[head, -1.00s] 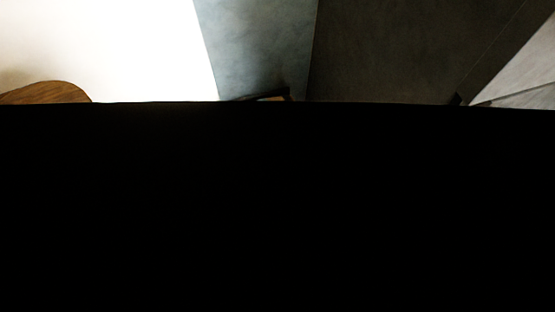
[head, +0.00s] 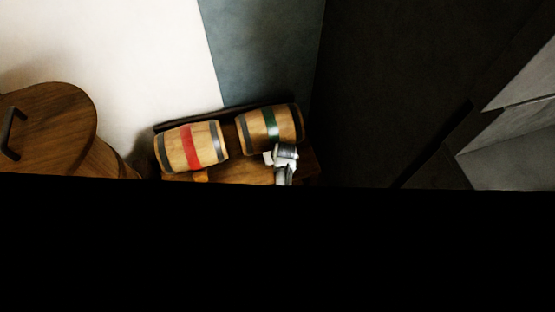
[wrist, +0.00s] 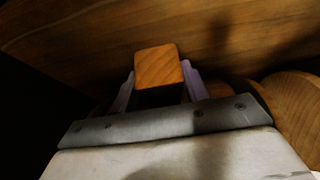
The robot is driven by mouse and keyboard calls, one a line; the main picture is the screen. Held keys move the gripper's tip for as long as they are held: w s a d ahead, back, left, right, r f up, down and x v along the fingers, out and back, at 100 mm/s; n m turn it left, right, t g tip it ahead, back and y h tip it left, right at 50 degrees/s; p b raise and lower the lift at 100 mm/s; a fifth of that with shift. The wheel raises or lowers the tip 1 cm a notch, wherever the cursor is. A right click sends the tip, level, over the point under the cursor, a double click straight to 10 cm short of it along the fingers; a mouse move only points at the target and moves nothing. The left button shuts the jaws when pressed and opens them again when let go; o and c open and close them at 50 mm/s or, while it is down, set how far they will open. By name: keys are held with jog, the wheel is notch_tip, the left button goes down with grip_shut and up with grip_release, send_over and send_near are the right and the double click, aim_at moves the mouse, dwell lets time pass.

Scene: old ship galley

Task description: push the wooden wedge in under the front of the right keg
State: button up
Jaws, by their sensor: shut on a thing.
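The right keg (head: 285,123), pale wood with a green band and dark hoops, lies on its side on a wooden stand (head: 245,173). My gripper (head: 271,157) is at the front of this keg, low down, in the head view. In the wrist view my gripper (wrist: 157,82) is shut on the wooden wedge (wrist: 157,66), an orange-brown block between its two fingers. In the head view I cannot make out the held wedge. Whether it touches the keg is not clear.
The left keg (head: 178,149), with a red band, lies beside the right one. A small orange block (head: 201,175) is at its front. A round wooden lid with a dark handle (head: 62,115) is at the left. Black covers the lower head view.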

jog(key=shift+w+a, duration=0.1)
jog(key=shift+w, duration=0.15)
jog(key=o, duration=0.9)
jog(key=shift+c, duration=0.8)
jog(key=p+v, duration=0.2)
jog(key=shift+s+r+p, duration=0.2)
jog(key=shift+p, duration=0.15)
jog(key=s+p+v, duration=0.1)
jog(key=p+v, duration=0.6)
jog(key=shift+s+d+f+p, duration=0.15)
jog(key=shift+s+d+p, duration=0.1)
jog(key=shift+d+p, duration=0.1)
